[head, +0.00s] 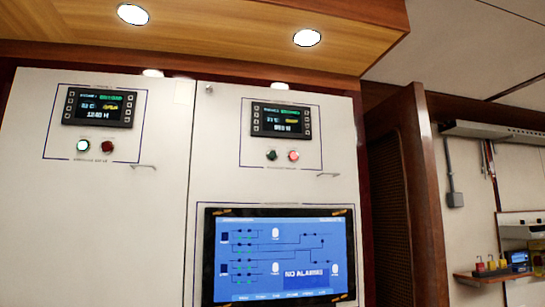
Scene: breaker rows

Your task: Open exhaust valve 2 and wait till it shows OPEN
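Two white cabinet doors fill the left and middle. The left door has a small dark display (99,107) with green, yellow and white text, above a brightly lit whitish-green button (83,146) and a dark red button (107,147). The right door has a similar display (281,121), above a dark green button (271,155) and a brightly lit red-pink button (293,156). The labels are too small to read, so I cannot tell which panel is exhaust valve 2. Neither gripper is in view.
A large blue screen (278,262) below the right panel shows a line diagram and NO ALARMS. Small handles (328,175) stick out from the doors. A wooden partition (415,200) stands right of the cabinet. A shelf (490,277) with small padlock-like items is far right.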

